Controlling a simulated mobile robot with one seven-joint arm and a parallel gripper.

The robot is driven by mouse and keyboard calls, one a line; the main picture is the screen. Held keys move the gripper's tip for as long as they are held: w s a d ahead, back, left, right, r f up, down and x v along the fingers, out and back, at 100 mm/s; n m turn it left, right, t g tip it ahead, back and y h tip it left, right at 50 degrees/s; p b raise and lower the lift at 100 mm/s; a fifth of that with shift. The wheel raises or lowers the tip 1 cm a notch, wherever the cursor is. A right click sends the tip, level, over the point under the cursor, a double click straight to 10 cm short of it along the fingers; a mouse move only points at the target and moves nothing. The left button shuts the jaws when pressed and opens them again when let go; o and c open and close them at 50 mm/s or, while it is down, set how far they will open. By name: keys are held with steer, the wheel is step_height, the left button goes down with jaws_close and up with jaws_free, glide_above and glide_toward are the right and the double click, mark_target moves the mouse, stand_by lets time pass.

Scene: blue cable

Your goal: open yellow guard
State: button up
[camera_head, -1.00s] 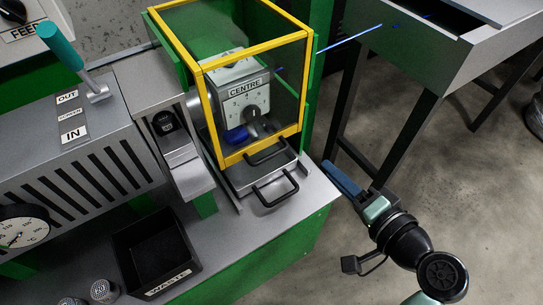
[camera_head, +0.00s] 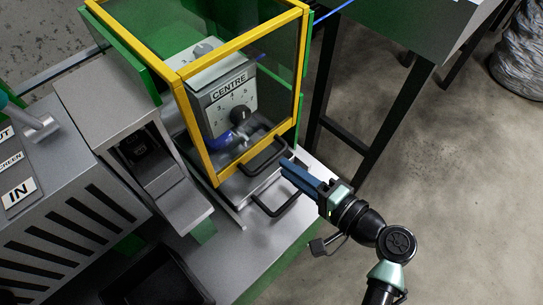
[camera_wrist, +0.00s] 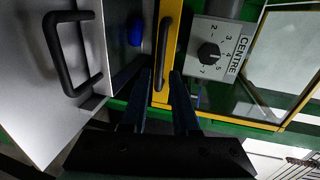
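The yellow guard (camera_head: 193,125) is a yellow frame with clear panes, closed around the CENTRE dial box (camera_head: 228,100) in the head view. Its black handle (camera_head: 265,163) is on the lower front bar. My gripper (camera_head: 284,170) is beside this handle, at its right end. In the wrist view my gripper (camera_wrist: 161,73) is open, its two fingers apart with nothing clamped. The guard's handle (camera_wrist: 164,40) stands upright in that picture, ahead of and roughly between the fingertips, close to the left one. Contact cannot be told. The yellow bar (camera_wrist: 181,45) runs just right of the handle.
A second black handle (camera_head: 276,208) is just below, on a grey tray front; it also shows in the wrist view (camera_wrist: 62,55). A black bin (camera_head: 150,278) is at lower left.

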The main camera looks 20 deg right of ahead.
mark_target(273, 158)
steer(key=x, duration=0.5)
steer(key=shift+w+a, duration=0.15)
steer(key=shift+w, duration=0.2)
jaws_close()
steer(key=shift+f, duration=0.1)
stand_by(1.0)
